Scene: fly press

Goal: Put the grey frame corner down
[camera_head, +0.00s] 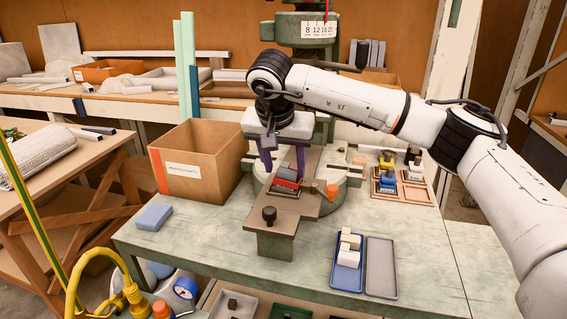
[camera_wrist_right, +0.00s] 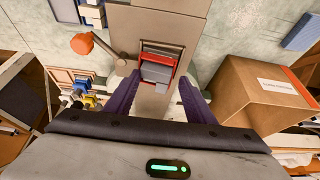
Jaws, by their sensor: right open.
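My right gripper (camera_head: 283,168) points down over the press bed, its two purple fingers apart. In the right wrist view the open right gripper (camera_wrist_right: 159,88) has a grey piece (camera_wrist_right: 156,73), which looks like the grey frame corner, lying between and just beyond its fingertips. The grey piece sits in or against a red holder (camera_wrist_right: 172,52) on the brown plate of the press (camera_head: 277,228). In the head view the red holder (camera_head: 286,184) shows below the fingers, with the grey piece partly hidden. I cannot tell whether the fingers touch it. My left gripper is out of view.
An open cardboard box (camera_head: 182,186) stands left of the press. A blue tray (camera_head: 345,279) with white blocks and an empty grey tray (camera_head: 381,270) lie at the front. A blue block (camera_head: 153,217) lies front left. An orange knob (camera_head: 332,191) stands right of the holder.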

